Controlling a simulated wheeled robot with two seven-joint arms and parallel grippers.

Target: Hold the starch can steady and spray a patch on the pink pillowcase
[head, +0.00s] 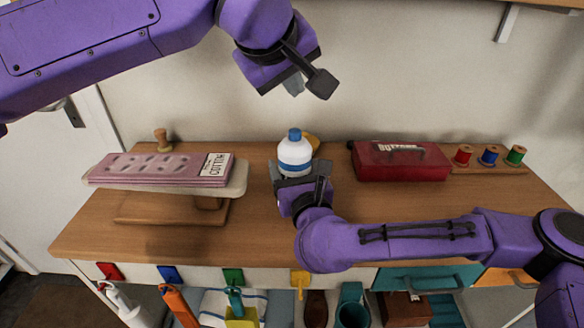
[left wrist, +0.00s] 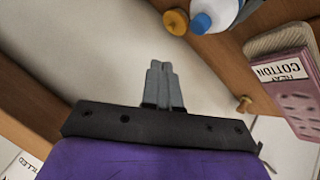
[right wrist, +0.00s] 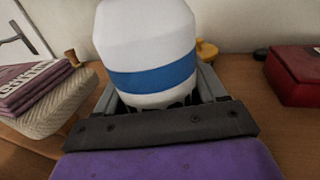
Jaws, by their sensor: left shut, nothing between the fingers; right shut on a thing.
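The starch can is a white bottle (head: 295,158) with a blue band and a blue cap, upright at the middle of the wooden table. My right gripper (head: 297,180) is shut around its lower part; the can also fills the right wrist view (right wrist: 148,45). The pink pillowcase (head: 160,169) lies folded on a padded board at the left, with a "COTTON" label; it also shows in the left wrist view (left wrist: 292,95). My left gripper (head: 294,84) is shut and empty, raised above and behind the can. Its fingertips meet in the left wrist view (left wrist: 160,68).
A red box (head: 400,161) labelled "BUTTONS" stands right of the can. Red, blue and green thread spools (head: 489,156) stand at the far right. A yellow round thing (right wrist: 207,50) sits behind the can. A wooden peg (head: 162,140) stands behind the pillowcase. Free tabletop lies in front.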

